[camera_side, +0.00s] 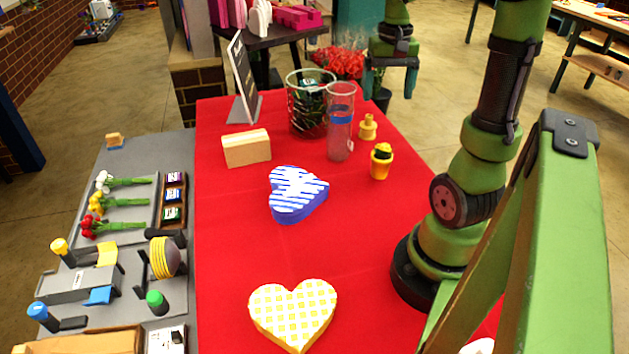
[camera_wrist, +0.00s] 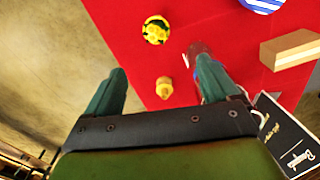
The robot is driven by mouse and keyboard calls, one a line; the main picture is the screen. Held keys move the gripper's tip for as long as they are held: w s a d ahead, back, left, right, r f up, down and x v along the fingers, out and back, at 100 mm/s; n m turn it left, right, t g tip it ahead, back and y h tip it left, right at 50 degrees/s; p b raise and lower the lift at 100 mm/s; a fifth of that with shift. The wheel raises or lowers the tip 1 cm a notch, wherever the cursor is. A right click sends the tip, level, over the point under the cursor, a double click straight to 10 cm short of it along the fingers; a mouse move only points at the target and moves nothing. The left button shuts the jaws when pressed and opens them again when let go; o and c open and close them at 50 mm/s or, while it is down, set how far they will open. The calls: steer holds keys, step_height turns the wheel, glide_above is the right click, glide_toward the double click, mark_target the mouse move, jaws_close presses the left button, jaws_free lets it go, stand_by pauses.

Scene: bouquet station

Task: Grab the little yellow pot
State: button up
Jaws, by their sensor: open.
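The little yellow pot (camera_side: 380,168) stands upright on the red table, with something dark and yellow in its top. In the wrist view the pot (camera_wrist: 156,30) is seen from above, beyond the fingertips. A smaller yellow piece with a narrow neck (camera_side: 367,128) stands just behind it; this piece (camera_wrist: 164,87) shows between my fingers in the wrist view. My gripper (camera_side: 390,82) is open and empty, raised above the table's far right end, behind and apart from both yellow things. Its two green fingers (camera_wrist: 161,72) are spread wide in the wrist view.
A tall clear vase (camera_side: 340,140) stands close left of the yellow things; my right finger partly hides it in the wrist view. A striped heart box (camera_side: 297,193) lies nearer.

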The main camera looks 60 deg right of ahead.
glide_above(383, 146)
steer(key=f, duration=1)
steer(key=shift+w+f, duration=0.15)
steer(key=shift+w, duration=0.2)
steer(key=shift+s+d+f, duration=0.1)
steer(key=shift+s+f, duration=0.1)
steer(key=shift+f, duration=1.15)
steer(key=shift+s+f, duration=0.15)
steer(key=shift+f, duration=1.15)
jaws_close()
